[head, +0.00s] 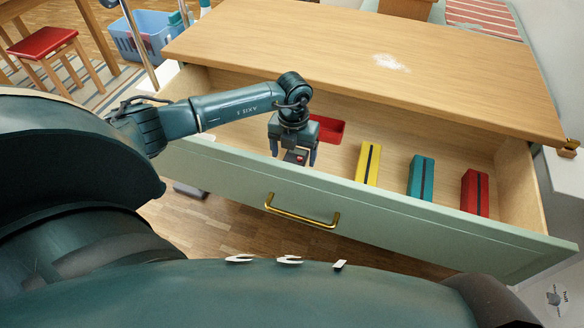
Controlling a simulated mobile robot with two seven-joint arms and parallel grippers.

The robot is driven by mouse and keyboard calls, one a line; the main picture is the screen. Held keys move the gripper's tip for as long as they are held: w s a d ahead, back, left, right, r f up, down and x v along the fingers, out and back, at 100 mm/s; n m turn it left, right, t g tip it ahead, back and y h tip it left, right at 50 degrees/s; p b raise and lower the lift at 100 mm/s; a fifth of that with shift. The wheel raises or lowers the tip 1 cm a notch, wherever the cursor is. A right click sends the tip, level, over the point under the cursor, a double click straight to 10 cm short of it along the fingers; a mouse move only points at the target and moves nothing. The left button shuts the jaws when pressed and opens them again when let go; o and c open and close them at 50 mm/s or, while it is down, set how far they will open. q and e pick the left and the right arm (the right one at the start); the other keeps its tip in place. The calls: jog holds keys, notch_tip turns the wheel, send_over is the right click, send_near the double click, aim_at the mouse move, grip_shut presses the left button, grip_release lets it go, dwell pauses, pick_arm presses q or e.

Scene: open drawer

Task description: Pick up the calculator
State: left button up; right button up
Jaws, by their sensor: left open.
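My left gripper (294,156) hangs pointing down into the open drawer (380,207), just behind its green front panel. Its two fingers are apart. A small dark object with a red spot (295,157) shows between the fingers; it may be the calculator, but it is too small and too covered to be sure. I cannot tell whether the fingers touch it. The drawer front hides the lower part of this area. My right gripper is not in view.
In the drawer, a red tray (329,128) lies behind the gripper. To the right stand a yellow box (367,163), a teal box (421,177) and a red box (475,192), with bare drawer floor between them. The wooden tabletop (300,50) overhangs the drawer's back.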

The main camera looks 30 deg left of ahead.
aim_at(292, 162)
pick_arm(q)
notch_tip(292, 162, down, 4)
jog(key=shift+a+b, duration=0.15)
jog(key=shift+b, duration=0.25)
jog(key=c, duration=1.1)
